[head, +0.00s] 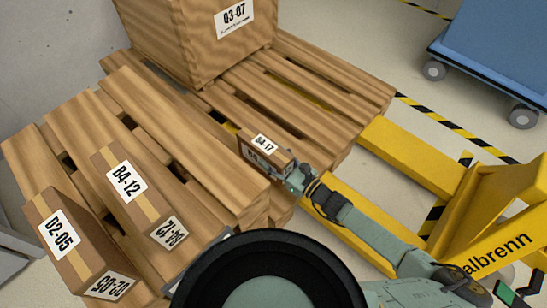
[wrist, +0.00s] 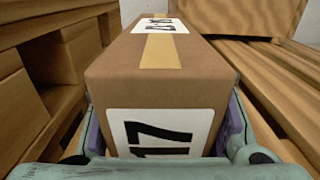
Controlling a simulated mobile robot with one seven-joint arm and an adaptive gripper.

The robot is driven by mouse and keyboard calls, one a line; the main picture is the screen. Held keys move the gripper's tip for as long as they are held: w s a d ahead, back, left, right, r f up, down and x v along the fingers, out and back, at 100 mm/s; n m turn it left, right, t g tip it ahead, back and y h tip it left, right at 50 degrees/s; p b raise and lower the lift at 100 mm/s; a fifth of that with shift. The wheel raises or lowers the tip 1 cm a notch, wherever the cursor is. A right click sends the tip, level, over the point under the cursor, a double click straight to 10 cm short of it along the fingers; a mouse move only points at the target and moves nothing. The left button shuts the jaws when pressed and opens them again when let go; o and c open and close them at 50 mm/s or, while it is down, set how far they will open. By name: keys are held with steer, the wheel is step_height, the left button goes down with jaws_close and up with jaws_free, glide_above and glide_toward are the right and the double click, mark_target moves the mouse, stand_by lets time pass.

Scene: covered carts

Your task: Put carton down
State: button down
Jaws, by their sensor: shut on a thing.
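A brown carton labelled 04-17 (head: 262,154) is held at the end of my arm in the head view, by the right edge of the near pallet (head: 130,100). In the wrist view the same carton (wrist: 165,85) fills the middle, with tan tape along its top and a white label on its near end. My gripper (head: 290,172) is shut on it, with a finger along each side; the gripper also shows in the wrist view (wrist: 165,140). The carton's underside is hidden, so I cannot tell whether it touches anything below.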

steer(key=shift+f+b, duration=0.35)
steer(key=shift+f, duration=0.2)
steer(key=c, duration=1.1)
jaws_free()
steer(key=o, duration=0.4)
steer(key=shift+f, duration=0.15)
